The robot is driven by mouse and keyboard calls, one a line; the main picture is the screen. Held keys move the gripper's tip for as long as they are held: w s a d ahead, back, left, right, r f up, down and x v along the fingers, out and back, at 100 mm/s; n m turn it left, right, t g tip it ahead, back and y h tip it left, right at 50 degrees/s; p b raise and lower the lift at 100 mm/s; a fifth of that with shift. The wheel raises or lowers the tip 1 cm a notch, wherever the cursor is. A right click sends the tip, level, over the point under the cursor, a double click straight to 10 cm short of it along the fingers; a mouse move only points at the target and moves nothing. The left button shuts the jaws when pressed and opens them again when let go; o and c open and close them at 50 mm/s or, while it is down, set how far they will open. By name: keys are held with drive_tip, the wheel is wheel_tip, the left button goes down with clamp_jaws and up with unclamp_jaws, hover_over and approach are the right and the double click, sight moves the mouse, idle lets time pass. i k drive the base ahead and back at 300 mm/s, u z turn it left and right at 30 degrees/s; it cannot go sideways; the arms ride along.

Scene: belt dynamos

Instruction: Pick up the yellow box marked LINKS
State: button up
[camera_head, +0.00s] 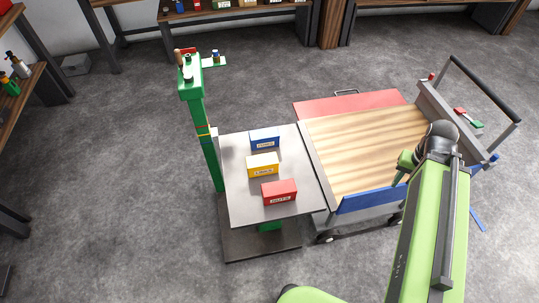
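The yellow box (263,165) stands on a grey table top, in the middle of a row of three small boxes. It has a white label on its front, too small for me to read for certain. My green arm rises at the lower right, with a dark grey joint at its top. My gripper cannot be made out in this view. Nothing is seen touching the yellow box.
A blue box (264,139) stands behind the yellow one and a red box (279,191) in front. The grey table (244,205) has a green post (208,150) at its left. A wheeled cart with a wooden deck (360,145) adjoins its right side. Open floor lies left.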

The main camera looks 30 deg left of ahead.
sight(261, 165)
drive_tip(key=u, duration=0.25)
drive_tip(key=k, duration=0.15)
drive_tip(key=u, duration=2.55)
drive_tip(key=i, duration=0.8)
drive_tip(key=u, duration=0.25)
drive_tip(key=k, duration=0.7)
drive_tip(key=z, duration=0.2)
drive_tip(key=i, duration=0.9)
drive_tip(key=u, duration=0.1)
